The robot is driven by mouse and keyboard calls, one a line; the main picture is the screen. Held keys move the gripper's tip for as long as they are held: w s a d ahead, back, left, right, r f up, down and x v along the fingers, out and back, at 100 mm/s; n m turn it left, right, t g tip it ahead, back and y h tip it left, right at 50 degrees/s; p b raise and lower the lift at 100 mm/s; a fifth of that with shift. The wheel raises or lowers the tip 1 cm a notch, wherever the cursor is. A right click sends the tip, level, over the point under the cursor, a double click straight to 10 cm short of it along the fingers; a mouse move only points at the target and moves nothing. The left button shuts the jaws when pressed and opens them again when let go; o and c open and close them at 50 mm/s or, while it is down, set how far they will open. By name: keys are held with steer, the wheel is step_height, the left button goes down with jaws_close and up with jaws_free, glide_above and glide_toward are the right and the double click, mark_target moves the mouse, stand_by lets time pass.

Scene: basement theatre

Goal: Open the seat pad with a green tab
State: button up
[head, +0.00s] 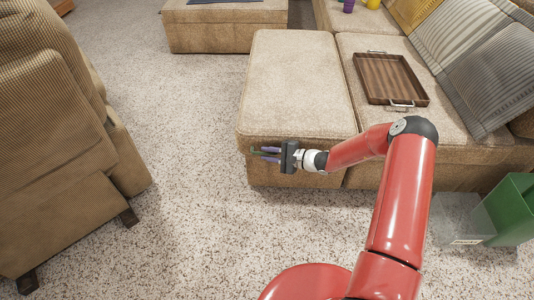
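The beige seat pad (297,85) of the sofa's left section lies flat on its base, and its lid looks closed. A small green tab (256,151) shows at the pad's front edge, left of centre. My gripper (266,154) is at that front edge, pointing left, with its purplish fingers right at the tab. The fingers partly cover the tab. Whether they are closed on it is too small to tell.
A brown wooden tray (390,79) with metal handles lies on the neighbouring seat. A separate ottoman (227,29) stands at the back and a brown armchair (60,140) at the left. A clear bin (460,218) and a green bin (513,210) stand at the right. Carpet between armchair and sofa is clear.

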steer(key=shift+w+a, duration=0.15)
steer(key=shift+a, duration=0.2)
jaws_close()
steer(key=shift+r, duration=0.1)
